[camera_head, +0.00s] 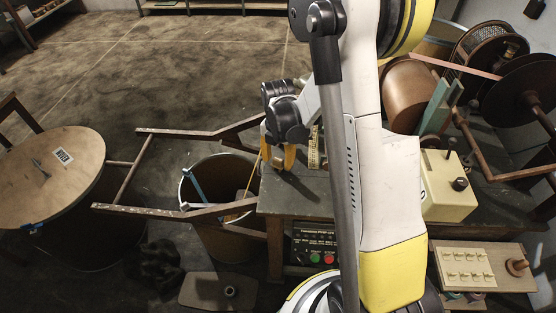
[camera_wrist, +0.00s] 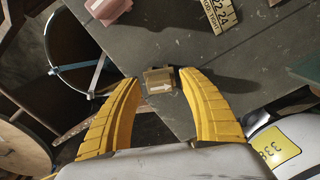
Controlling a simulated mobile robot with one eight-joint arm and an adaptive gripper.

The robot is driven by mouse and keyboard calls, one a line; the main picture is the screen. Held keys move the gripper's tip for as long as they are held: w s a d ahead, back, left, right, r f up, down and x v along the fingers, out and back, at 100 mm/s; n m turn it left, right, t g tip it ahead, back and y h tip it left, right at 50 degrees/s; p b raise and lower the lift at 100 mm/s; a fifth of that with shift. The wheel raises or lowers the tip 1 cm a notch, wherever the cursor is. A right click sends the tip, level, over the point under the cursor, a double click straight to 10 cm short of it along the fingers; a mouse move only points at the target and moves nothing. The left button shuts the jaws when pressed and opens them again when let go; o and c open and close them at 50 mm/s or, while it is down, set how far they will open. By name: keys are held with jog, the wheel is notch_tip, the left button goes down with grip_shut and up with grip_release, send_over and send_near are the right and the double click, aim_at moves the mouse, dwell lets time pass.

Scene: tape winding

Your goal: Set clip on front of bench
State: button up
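A small tan, brass-like block with a white arrow, which looks like the clip (camera_wrist: 159,81), is at the edge of the grey bench top (camera_wrist: 190,38) in the wrist view. The bench (camera_head: 295,197) also shows in the head view. My gripper (camera_wrist: 160,79) has its two yellow fingers spread, one on each side of the clip, with a gap visible at the left fingertip. In the head view my gripper (camera_head: 277,160) hangs over the bench's left end, and I cannot make out the clip there.
A bin (camera_head: 203,180) stands left of the bench under two wooden rails. A yellow scale plate (camera_wrist: 219,13) and a pink block (camera_wrist: 107,10) lie on the bench. A control box (camera_head: 317,243) with red and green buttons is below. A cream box (camera_head: 447,185) stands right.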

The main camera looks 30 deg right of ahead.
aim_at(278, 159)
notch_tip(278, 159, up, 12)
jog(key=p, duration=0.4)
jog(key=s+a+r+m+t, duration=0.3)
jog(key=s+a+r+m, duration=0.2)
jog(key=m, duration=0.7)
jog(key=s+a+r+m+t, duration=0.4)
jog(key=s+r+m, duration=0.5)
jog(key=m, duration=0.3)
jog(key=shift+s+a+r+m, duration=0.35)
jog(key=shift+s+a+m, duration=0.05)
jog(key=shift+a, duration=0.2)
